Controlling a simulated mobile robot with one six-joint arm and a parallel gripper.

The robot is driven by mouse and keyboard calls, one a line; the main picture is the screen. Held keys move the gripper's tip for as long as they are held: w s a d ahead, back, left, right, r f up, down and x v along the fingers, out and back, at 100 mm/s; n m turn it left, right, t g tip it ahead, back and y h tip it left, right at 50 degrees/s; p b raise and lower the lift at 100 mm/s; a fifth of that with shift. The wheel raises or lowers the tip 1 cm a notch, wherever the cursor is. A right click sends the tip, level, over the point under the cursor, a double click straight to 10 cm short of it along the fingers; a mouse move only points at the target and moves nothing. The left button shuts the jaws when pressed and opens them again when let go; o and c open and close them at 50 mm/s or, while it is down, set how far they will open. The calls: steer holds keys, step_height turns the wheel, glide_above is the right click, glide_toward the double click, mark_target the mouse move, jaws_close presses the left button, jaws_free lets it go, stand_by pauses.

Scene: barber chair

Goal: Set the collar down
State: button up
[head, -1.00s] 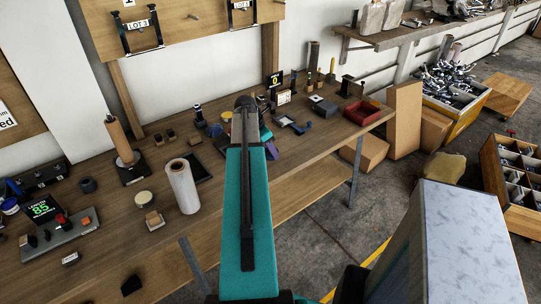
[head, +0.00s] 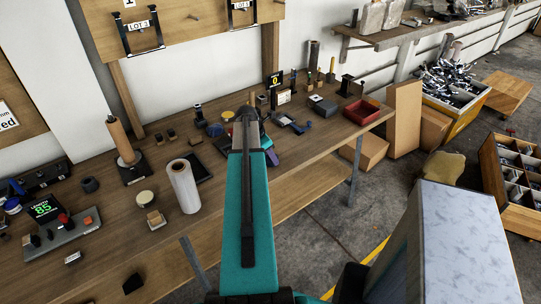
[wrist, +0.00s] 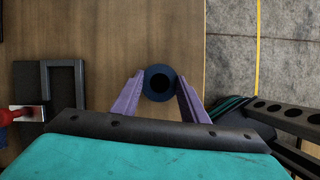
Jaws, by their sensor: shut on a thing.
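The collar (wrist: 160,82) is a dark blue ring with a round dark hole, seen from above in the wrist view. My gripper (wrist: 160,86) has its two purple fingers shut on the collar, one on each side. The wooden bench top (wrist: 105,60) lies below it; I cannot tell the gap between collar and wood. In the head view, my teal arm reaches over the bench and hides the collar. Only a bit of a purple finger (head: 272,158) shows there.
In the wrist view, the bench edge is close on the right, with grey floor (wrist: 231,65) beyond. A grey frame (wrist: 63,85) and a red-knobbed device (wrist: 20,113) lie left. In the head view, a white roll (head: 184,186) and a red tray (head: 362,112) stand on the bench.

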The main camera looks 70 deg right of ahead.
steer(key=shift+f, duration=0.15)
steer(key=o, duration=1.1)
steer(key=shift+c, duration=0.2)
steer(key=shift+r, duration=0.2)
steer(key=b+v, duration=0.2)
steer(key=v, duration=1)
